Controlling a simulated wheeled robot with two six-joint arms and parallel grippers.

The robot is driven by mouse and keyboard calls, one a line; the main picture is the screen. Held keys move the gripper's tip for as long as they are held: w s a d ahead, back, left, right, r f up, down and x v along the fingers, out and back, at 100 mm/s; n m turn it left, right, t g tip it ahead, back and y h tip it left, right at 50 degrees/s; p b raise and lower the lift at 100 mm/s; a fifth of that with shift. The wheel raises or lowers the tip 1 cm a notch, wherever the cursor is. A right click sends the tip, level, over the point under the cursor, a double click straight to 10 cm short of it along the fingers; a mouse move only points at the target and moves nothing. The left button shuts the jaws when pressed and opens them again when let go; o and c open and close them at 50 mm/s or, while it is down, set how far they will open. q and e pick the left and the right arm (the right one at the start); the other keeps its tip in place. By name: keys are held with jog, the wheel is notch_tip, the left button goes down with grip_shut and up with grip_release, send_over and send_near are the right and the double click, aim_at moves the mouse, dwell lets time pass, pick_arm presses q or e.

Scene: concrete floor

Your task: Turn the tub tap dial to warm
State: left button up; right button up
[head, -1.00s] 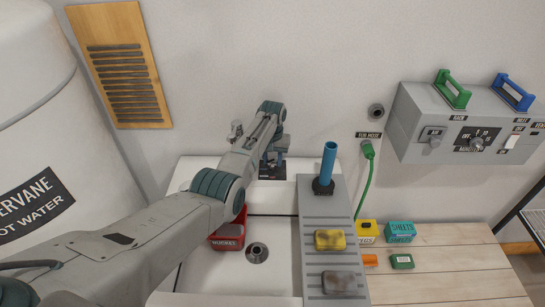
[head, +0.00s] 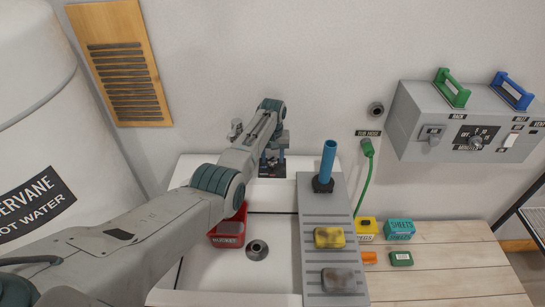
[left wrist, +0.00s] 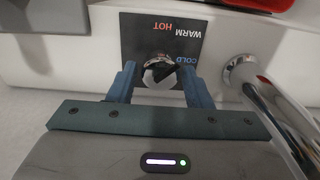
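The tub tap dial is a round chrome knob (left wrist: 160,70) on a dark plate (left wrist: 188,42) in the left wrist view. The plate is marked WARM, HOT and COLD, upside down in that view. My left gripper (left wrist: 160,80) has its two blue fingers on either side of the knob, with small gaps seeming to show. In the head view my left gripper (head: 272,160) is at the back of the tub, in front of the dark plate, and my arm hides the knob. My right gripper is not in view.
A chrome spout (left wrist: 243,72) stands close beside the gripper. The white tub (head: 205,272) holds a red bucket (head: 229,228). A grey drainboard (head: 312,265) bears a blue-handled tool (head: 328,160), a yellow sponge (head: 329,238) and a grey one (head: 339,280).

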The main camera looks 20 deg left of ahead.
aim_at(273, 157)
pick_arm(q)
jog(key=shift+o, duration=1)
notch_tip(273, 157, up, 11)
jog(key=b, duration=0.2)
